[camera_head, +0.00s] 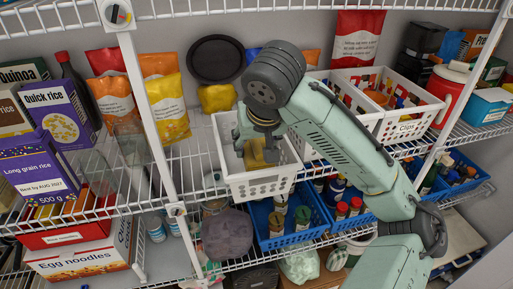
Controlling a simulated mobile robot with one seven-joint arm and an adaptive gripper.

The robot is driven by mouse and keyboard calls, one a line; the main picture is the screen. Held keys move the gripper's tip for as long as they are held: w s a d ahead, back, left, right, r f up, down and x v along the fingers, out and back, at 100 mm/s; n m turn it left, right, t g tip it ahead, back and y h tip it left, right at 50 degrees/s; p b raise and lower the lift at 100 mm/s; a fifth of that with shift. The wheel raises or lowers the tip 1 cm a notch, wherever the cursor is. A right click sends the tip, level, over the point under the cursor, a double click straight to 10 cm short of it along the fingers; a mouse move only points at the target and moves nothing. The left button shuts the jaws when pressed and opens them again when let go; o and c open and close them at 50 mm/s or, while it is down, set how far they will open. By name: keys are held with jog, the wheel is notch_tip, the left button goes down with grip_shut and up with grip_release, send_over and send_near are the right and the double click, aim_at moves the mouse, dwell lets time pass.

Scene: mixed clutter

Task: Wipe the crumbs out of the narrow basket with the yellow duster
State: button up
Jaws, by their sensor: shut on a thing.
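The narrow white basket (262,187) stands on the wire shelf in the middle of the view, with its long side running towards the back. My gripper (258,150) reaches down into it from above. It is shut on the yellow duster (255,155), whose yellow part shows below the fingers inside the basket. Whether the duster touches the basket floor cannot be told. No crumbs can be made out; my gripper and the front wall hide much of the floor.
White baskets (383,120) stand close on the right. A yellow bag (217,98) and a black round pan (215,60) are behind. Crisp bags (168,108) and a shelf post (150,105) are on the left. Bare wire shelf (190,155) lies left of the basket.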

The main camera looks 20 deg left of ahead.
jog(key=shift+r, duration=0.15)
jog(key=shift+r, duration=1.4)
